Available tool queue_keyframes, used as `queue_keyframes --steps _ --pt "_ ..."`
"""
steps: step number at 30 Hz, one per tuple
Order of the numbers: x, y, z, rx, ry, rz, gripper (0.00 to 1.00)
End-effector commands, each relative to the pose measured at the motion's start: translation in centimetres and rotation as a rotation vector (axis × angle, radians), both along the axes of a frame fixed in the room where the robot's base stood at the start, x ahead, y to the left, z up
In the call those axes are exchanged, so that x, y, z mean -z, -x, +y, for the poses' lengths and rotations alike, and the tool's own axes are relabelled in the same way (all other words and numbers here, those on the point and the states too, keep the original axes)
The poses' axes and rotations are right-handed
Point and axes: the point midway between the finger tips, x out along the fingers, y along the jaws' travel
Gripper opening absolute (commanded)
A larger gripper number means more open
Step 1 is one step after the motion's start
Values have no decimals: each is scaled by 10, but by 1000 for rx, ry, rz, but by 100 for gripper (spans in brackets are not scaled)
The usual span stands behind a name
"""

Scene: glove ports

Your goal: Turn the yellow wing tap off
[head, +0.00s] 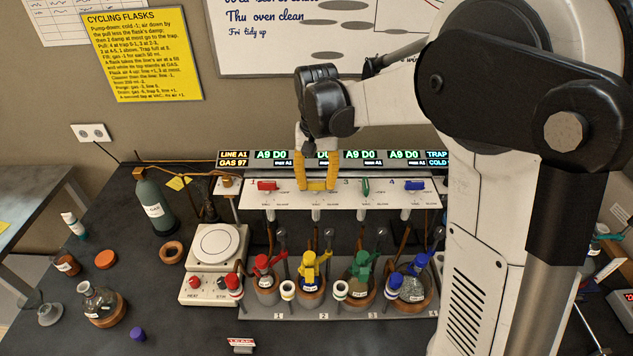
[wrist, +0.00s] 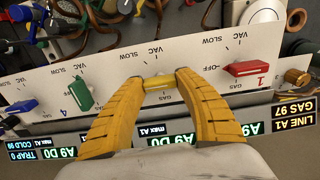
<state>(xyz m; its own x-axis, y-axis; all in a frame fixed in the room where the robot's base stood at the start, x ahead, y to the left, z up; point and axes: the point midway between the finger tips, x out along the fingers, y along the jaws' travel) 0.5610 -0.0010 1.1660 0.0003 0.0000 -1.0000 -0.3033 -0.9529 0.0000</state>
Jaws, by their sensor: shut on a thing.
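The yellow wing tap (head: 317,186) is the second tap on the white panel (head: 345,198). In the wrist view the yellow wing tap (wrist: 160,83) lies between my fingertips, its visible part running along the panel's row. VAC and SLOW are printed on one side of it and GAS on the other; its OFF mark is hidden. My gripper (head: 317,187) has yellow-orange fingers reaching down to the panel, one on each side of the tap. My gripper (wrist: 161,82) is shut on the tap's two ends. The fingers hide the tap's ends.
A red tap (wrist: 246,69) is on one side, a green tap (wrist: 82,93) and a blue tap (wrist: 21,106) on the other. Lit displays (head: 360,160) stand behind the panel. Several flasks with coloured tops (head: 310,270) and a hotplate (head: 218,247) stand in front.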

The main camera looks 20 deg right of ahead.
Motion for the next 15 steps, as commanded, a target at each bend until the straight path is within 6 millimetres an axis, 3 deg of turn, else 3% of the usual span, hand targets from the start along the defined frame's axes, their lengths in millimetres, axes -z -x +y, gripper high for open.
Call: queue_keyframes --steps 12,13,15 --pt "1 1 0 7 0 1 10" --pt "1 1 0 7 0 1 46" --pt "1 1 0 6 0 1 63"
